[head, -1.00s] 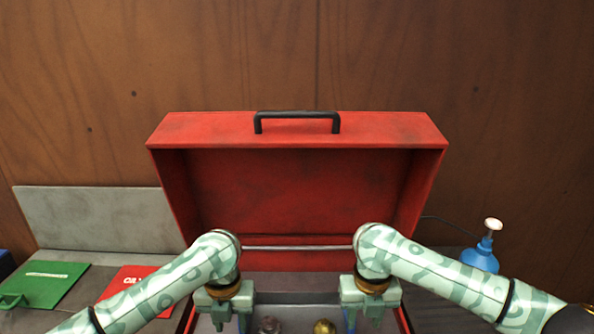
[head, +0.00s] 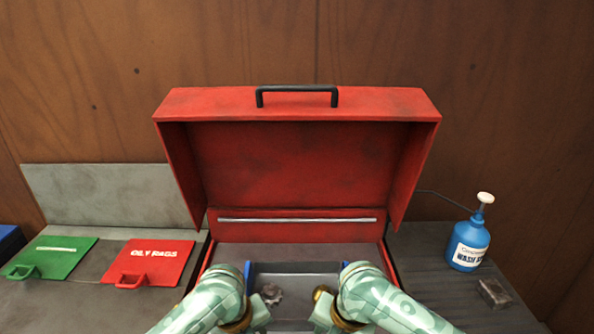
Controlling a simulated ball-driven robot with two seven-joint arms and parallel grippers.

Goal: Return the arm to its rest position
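My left arm comes in at the bottom, and its gripper (head: 258,317) is at the lower left of the open red toolbox (head: 298,165). My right gripper (head: 322,318) is at the lower right of the box. The arms and the picture edge hide the fingers of both, so I cannot see whether they are open or hold anything. Between the arms is a grey tray (head: 296,268) with blue parts at its two ends. A small grey metal piece (head: 271,293) and a brass-coloured round piece (head: 321,292) lie between the grippers.
Left of the box lie a red "oily rags" lid (head: 155,262) and a green lid (head: 52,257), before a grey upright panel (head: 105,195). Right stand a blue wash bottle (head: 468,245) and a dark block (head: 493,293). The bench right of the box is mostly clear.

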